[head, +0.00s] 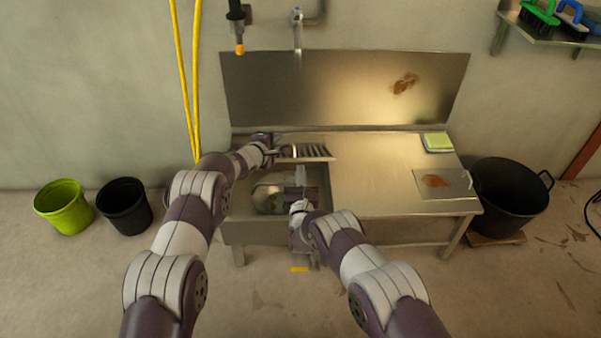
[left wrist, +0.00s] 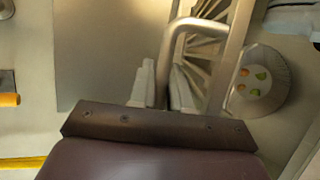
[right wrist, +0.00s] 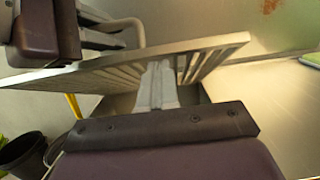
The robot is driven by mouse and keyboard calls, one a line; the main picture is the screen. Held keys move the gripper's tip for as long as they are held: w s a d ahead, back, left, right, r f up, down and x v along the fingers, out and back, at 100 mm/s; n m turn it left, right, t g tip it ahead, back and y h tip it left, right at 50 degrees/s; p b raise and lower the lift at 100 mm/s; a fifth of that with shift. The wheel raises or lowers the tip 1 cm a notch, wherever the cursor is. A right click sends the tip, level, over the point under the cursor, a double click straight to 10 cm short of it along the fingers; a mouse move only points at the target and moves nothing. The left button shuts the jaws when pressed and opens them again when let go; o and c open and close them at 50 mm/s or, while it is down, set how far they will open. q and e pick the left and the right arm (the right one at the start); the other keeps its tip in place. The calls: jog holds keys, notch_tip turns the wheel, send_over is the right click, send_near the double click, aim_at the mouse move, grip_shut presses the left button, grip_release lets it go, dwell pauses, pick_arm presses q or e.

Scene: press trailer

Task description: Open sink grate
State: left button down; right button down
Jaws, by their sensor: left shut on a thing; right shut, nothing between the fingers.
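The slatted metal sink grate (head: 312,153) is raised and tilted above the sink (head: 236,222) at the table's left end. My left gripper (head: 278,152) is shut on the grate's bent-bar handle, which shows in the left wrist view (left wrist: 196,24). My right gripper (head: 302,180) is shut and empty, over the sink just below the grate. In the right wrist view its fingertips (right wrist: 158,75) overlap the slats of the grate (right wrist: 215,50); I cannot tell if they touch. A round metal piece (head: 268,197) lies in the sink, with orange and green bits in the left wrist view.
A metal tabletop (head: 385,180) extends right of the sink, with a green-yellow sponge (head: 437,142) and a stained plate (head: 445,184). A tap (head: 297,30) hangs above. Black (head: 508,195) and green (head: 62,208) tubs stand on either side, with another black bucket (head: 125,207) at left.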

jog(key=shift+w+r, duration=0.15)
jog(key=shift+r, duration=0.05)
